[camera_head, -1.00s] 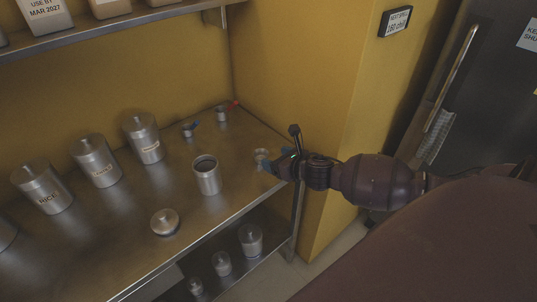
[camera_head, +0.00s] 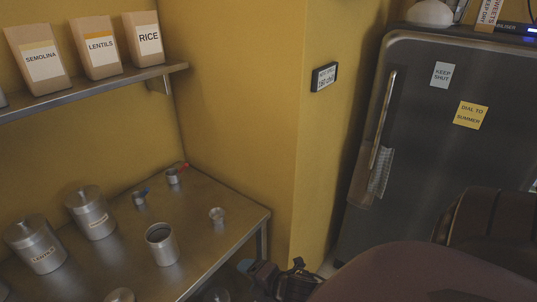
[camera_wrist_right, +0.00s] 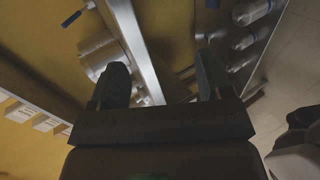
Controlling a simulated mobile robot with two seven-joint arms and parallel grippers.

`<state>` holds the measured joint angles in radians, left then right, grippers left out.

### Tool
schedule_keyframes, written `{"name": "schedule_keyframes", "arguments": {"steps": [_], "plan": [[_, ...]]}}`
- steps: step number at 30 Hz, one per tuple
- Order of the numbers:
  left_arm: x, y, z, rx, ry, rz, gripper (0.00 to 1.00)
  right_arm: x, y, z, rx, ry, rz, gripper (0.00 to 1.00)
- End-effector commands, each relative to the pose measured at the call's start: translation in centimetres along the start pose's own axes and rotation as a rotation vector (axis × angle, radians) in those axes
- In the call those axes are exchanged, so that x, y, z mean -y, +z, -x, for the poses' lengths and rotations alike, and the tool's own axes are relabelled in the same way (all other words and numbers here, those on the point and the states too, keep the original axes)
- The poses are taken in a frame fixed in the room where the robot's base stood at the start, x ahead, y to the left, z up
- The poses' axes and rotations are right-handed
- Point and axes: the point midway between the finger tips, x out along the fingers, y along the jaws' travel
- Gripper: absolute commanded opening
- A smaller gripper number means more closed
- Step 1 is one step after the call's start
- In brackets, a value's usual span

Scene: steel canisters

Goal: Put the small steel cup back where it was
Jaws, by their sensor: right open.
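My right gripper (camera_head: 247,268) is low beyond the counter's front edge in the head view, partly cut off by my own arm. In the right wrist view its two fingers (camera_wrist_right: 165,82) are apart with nothing held between them; the counter edge shows behind. My left gripper is not in view.
Small scoops with a blue handle (camera_head: 140,198) and a red handle (camera_head: 174,177) lie behind. Lidded canisters (camera_head: 90,213) stand at left. Lower-shelf containers (camera_wrist_right: 250,12) show in the wrist view. A fridge (camera_head: 430,130) stands right.

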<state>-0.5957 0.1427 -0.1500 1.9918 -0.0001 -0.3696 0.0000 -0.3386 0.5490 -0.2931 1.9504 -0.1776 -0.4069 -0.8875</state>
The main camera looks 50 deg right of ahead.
Motion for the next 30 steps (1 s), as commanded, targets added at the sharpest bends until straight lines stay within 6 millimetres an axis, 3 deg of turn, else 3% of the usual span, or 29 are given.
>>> {"name": "schedule_keyframes", "arguments": {"steps": [6,13,18,30], "plan": [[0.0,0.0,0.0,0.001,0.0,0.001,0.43,4.3,-2.8,2.9,0.051,-0.027,-0.751,0.72],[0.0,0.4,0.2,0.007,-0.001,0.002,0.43,7.1,-4.1,5.3,0.121,-0.012,-1.327,0.72],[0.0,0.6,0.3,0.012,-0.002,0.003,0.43,7.8,-4.4,5.9,0.142,0.0,-1.486,0.72],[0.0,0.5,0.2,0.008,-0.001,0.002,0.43,7.8,-4.4,6.0,0.143,0.001,-1.498,0.72]]}}
